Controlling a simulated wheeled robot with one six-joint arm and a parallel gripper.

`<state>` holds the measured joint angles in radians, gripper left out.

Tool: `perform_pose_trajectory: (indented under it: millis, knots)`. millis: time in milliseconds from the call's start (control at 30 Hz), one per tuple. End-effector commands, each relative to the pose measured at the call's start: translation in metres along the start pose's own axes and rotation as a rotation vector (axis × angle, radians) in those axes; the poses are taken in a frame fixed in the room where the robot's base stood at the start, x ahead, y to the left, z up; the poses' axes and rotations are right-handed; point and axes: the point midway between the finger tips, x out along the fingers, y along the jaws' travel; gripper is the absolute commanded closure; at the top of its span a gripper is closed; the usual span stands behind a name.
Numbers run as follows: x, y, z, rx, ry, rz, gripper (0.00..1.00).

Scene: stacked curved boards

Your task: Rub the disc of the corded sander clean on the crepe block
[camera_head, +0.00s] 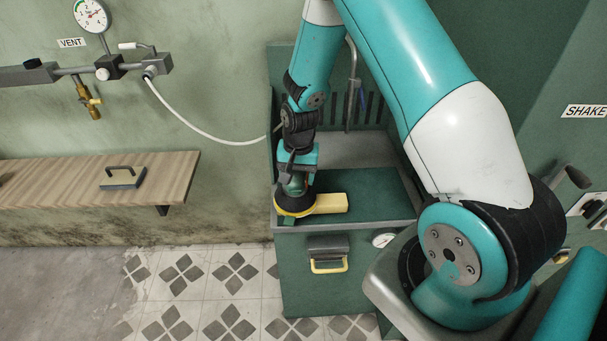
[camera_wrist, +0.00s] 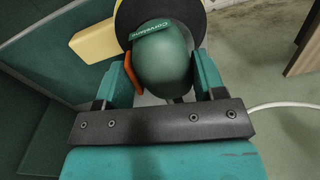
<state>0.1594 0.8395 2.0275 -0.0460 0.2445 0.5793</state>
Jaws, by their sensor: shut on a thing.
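The sander (camera_head: 297,186) has a rounded green body, an orange lever and a yellow-edged round disc at its lower end. It also shows in the wrist view (camera_wrist: 166,62), where its disc lies partly behind the body. My gripper (camera_wrist: 163,75) is shut on the sander's body, one finger on each side. In the head view my gripper (camera_head: 297,172) is above the left part of the green bench. The crepe block (camera_head: 331,203) is a pale yellow bar on the bench; it also shows in the wrist view (camera_wrist: 95,42). The disc overlaps the block's left end in view; I cannot tell whether they touch.
A white hose (camera_head: 220,139) runs from the wall pipe fitting (camera_head: 150,66) toward the sander. A wooden shelf (camera_head: 75,181) with a handled pad (camera_head: 122,178) is at left. The green bench (camera_head: 390,190) has a raised slotted back. Patterned floor at lower left is clear.

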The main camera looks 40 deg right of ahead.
Motion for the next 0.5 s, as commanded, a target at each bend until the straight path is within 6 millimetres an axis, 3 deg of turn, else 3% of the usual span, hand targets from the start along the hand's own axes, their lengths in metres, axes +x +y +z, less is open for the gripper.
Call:
perform_pose_trajectory:
  millis: [500]
  knots:
    - [-0.003, 0.028, -0.005, 0.002, 0.002, -0.001, 0.47]
